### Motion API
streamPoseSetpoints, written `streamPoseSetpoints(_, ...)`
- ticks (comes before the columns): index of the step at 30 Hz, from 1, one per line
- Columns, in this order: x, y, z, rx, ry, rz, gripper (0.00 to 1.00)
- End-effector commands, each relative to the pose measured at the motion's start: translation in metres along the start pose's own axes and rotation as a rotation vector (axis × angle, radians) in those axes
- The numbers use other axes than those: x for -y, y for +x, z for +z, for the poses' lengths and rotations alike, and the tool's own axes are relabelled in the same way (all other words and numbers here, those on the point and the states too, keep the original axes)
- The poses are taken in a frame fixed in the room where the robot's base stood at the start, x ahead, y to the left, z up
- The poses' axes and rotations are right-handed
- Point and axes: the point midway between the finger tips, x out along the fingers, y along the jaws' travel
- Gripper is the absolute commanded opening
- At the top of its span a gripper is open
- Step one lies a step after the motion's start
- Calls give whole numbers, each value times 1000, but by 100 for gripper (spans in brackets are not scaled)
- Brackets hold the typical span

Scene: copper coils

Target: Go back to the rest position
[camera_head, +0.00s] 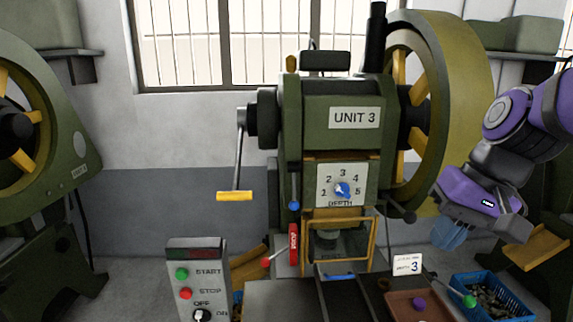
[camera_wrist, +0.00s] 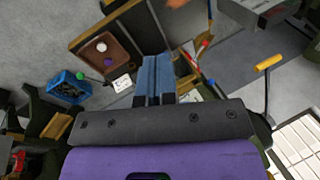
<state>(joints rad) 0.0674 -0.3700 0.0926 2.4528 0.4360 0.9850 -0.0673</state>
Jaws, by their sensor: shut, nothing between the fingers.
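My gripper (camera_head: 450,233) hangs at the right of the head view, beside the green UNIT 3 press (camera_head: 335,115) and below its large yellow-green flywheel (camera_head: 455,90). Its blue fingers are together with nothing between them. In the wrist view the two blue fingers (camera_wrist: 155,78) also lie side by side, shut and empty. The gripper is in the air, apart from the press and the items below it.
A blue crate (camera_head: 453,284) of small parts and a brown tray (camera_head: 395,299) with a purple knob-like piece (camera_head: 418,305) lie below the gripper. A control box (camera_head: 195,270) is front left. A yellow-handled crank (camera_head: 234,196) projects from the press.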

Motion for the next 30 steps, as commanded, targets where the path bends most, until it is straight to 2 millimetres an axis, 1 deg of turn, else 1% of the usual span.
streamPoseSetpoints(1,-5,-10,7,-44,-29,31,0)
streamPoseSetpoints(6,-26,-40,29,-181,-115,145,0)
streamPoseSetpoints(9,-38,-54,39,-255,-156,203,0)
streamPoseSetpoints(13,-50,-68,50,-327,-192,258,0)
streamPoseSetpoints(18,-57,-76,56,-370,-212,291,0)
streamPoseSetpoints(30,-58,-77,56,-374,-214,295,0)
